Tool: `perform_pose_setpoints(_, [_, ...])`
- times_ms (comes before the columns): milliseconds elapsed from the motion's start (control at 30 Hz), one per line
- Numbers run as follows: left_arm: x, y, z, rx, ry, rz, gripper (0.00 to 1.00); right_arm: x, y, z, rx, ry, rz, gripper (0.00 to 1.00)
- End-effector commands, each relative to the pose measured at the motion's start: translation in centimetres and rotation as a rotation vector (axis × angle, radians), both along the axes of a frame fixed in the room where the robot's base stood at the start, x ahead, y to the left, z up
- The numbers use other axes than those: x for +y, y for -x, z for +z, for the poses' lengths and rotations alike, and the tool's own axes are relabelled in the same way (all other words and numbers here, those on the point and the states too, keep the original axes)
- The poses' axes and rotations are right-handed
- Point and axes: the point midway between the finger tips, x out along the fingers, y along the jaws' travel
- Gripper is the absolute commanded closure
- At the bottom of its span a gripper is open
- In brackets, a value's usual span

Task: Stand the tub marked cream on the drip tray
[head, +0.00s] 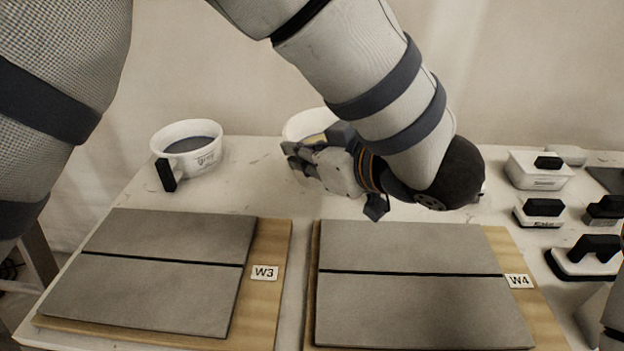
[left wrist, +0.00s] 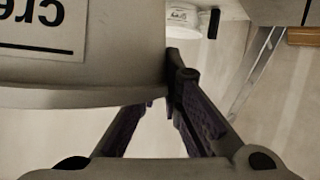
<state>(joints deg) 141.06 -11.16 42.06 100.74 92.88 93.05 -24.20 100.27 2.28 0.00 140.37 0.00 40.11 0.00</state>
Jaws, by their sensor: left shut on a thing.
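The tub marked cream (head: 306,122) is a white tub at the back of the table, partly hidden behind my left gripper (head: 300,160). In the left wrist view the tub (left wrist: 120,75) is close up, with a label showing the letters "Cre", cut off by the frame edge. My left gripper's fingers (left wrist: 168,100) are shut on it by a part that the picture mostly hides. I cannot tell whether the tub touches the table. A dark flat piece (head: 607,179) at the right edge may be the drip tray; too little shows to be sure. My right gripper is out of view.
A second white tub (head: 190,160) with grey contents and a black handle stands back left. Tiled boards W3 (head: 268,300) and W4 (head: 510,250) fill the front. Several black-handled tools (head: 540,212) and a white box (head: 540,172) stand on the right.

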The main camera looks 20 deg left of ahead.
Motion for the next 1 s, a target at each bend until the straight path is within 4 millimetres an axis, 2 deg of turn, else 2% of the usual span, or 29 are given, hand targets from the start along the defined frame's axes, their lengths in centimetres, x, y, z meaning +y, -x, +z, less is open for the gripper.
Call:
perform_pose_setpoints(100, [3.1,-1.1,-1.4,0.0,-0.002,0.005,1.0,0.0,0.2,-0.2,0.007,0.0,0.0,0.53])
perform_pose_setpoints(200, [5.2,-2.0,-2.5,0.001,-0.001,0.003,1.0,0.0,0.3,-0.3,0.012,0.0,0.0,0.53])
perform_pose_setpoints(267, [6.4,-2.4,-3.0,0.001,-0.001,0.003,1.0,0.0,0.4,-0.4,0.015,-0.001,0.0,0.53])
perform_pose_setpoints(400, [8.2,-3.1,-5.6,0.005,-0.003,0.002,1.0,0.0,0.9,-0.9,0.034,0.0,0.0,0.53])
perform_pose_setpoints(500, [9.2,-3.6,-7.0,0.006,-0.002,0.001,1.0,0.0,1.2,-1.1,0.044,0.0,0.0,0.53])
perform_pose_setpoints(800, [11.1,-4.3,-9.4,0.003,-0.002,0.0,1.0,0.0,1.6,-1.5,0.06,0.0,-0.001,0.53])
perform_pose_setpoints(900, [10.9,-4.2,-11.5,0.007,-0.003,-0.001,1.0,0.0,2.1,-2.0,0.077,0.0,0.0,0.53])
perform_pose_setpoints(1000, [10.9,-4.3,-12.1,-0.001,-0.002,-0.002,1.0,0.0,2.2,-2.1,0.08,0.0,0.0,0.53])
